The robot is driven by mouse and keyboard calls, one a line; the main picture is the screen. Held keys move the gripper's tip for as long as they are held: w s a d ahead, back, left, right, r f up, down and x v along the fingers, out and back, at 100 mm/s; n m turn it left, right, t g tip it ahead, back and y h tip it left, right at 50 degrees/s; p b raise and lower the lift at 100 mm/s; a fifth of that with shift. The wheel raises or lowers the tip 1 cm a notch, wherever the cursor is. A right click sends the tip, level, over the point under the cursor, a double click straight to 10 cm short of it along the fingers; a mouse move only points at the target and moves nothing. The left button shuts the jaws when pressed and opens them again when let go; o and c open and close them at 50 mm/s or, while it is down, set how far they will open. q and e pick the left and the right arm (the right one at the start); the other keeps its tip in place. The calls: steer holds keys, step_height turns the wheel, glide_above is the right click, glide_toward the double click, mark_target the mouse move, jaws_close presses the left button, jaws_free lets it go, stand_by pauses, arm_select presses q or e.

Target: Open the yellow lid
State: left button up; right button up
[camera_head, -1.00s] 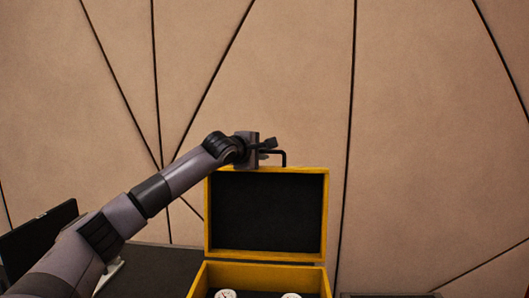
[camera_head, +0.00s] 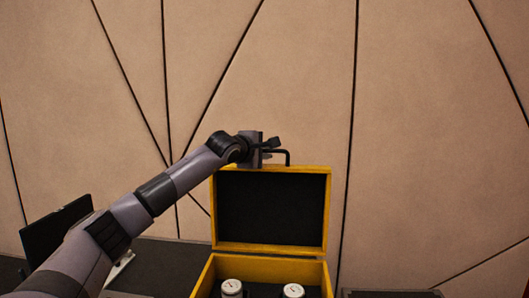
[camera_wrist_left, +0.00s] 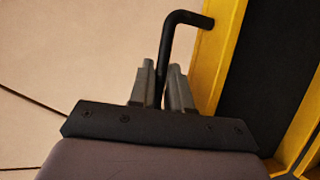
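The yellow lid (camera_head: 327,210) stands upright and open at the back of the yellow box (camera_head: 206,279), its black inner face toward me. A black bent handle (camera_head: 288,156) sticks out at its top edge. My left gripper (camera_head: 270,147) is at this handle, above the lid's top left part. In the left wrist view, the two grey fingers (camera_wrist_left: 162,88) are close together with the handle (camera_wrist_left: 183,18) between them, and the lid's yellow frame (camera_wrist_left: 217,50) is just to the right. My right gripper is in neither view.
Two white-faced round gauges (camera_head: 232,288) (camera_head: 293,290) show inside the box. A dark surface (camera_head: 165,268) lies left of the box, with a dark screen-like panel (camera_head: 55,230) at far left. A tan panelled wall (camera_head: 430,130) stands behind.

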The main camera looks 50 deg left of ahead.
arm_select(q)
steer(key=shift+o, duration=1.4)
steer(key=shift+f, duration=0.1)
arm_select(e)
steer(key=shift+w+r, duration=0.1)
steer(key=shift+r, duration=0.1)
arm_select(q)
steer(key=shift+s, duration=0.1)
steer(key=b+v, duration=0.2)
steer(key=v, duration=0.5)
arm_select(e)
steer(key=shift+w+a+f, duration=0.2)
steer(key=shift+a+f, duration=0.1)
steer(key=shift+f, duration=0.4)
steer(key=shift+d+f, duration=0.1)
